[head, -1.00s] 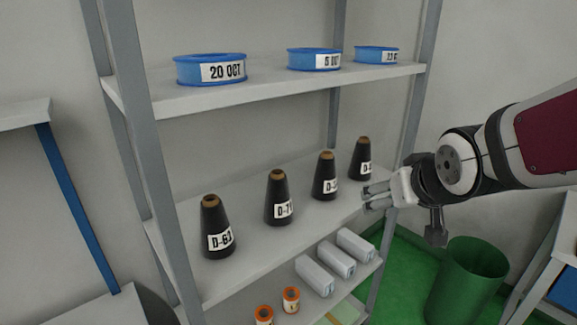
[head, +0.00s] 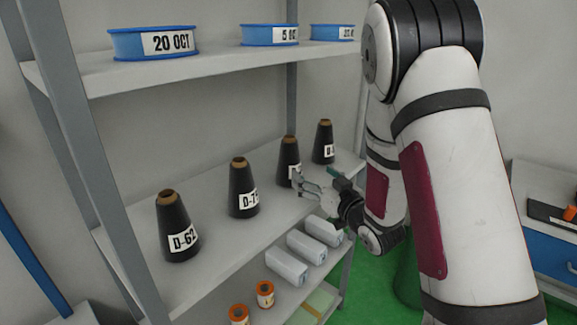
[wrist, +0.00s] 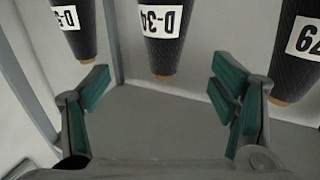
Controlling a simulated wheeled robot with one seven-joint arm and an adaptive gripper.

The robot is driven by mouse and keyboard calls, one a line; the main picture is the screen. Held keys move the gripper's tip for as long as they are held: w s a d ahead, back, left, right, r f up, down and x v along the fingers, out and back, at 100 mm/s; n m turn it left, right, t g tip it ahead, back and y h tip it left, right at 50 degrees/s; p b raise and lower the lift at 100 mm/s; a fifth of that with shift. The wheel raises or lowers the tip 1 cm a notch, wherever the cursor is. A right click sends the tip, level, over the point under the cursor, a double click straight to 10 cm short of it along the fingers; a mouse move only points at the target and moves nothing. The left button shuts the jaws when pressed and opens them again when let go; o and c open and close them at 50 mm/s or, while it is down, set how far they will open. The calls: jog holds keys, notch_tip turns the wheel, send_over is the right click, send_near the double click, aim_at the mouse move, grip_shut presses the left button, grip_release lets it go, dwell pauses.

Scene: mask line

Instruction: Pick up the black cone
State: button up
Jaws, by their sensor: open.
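Several black cones with brown tops and white labels stand in a row on the middle shelf (head: 215,232). They are the D-62 cone (head: 175,220), the D-79 cone (head: 242,185), a third cone (head: 288,152) and a far cone (head: 323,140). My gripper (head: 303,184) is open and empty in front of the third cone, covering part of its label. In the wrist view, which is upside down, the D-34 cone (wrist: 162,50) lies ahead between my spread fingers (wrist: 158,88), apart from them. A neighbouring cone shows at each side.
Blue round containers (head: 153,43) sit on the upper shelf above the cones. White boxes (head: 287,267) and orange-capped jars (head: 265,294) are on the lower shelf. Grey rack posts (head: 82,150) stand at the left. A table with a blue drawer (head: 553,248) is at the right.

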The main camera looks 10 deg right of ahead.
aim_at(293, 158)
jog(key=x, duration=0.7)
jog(key=shift+w+a, duration=0.1)
jog(key=shift+w, duration=0.2)
jog(key=shift+a+x, duration=0.15)
jog(key=shift+x, duration=1.2)
jog(key=shift+a+x, duration=0.15)
jog(key=shift+x, duration=1.2)
jog(key=shift+r, duration=0.15)
jog(key=c, duration=1.5)
jog(key=shift+r, duration=0.1)
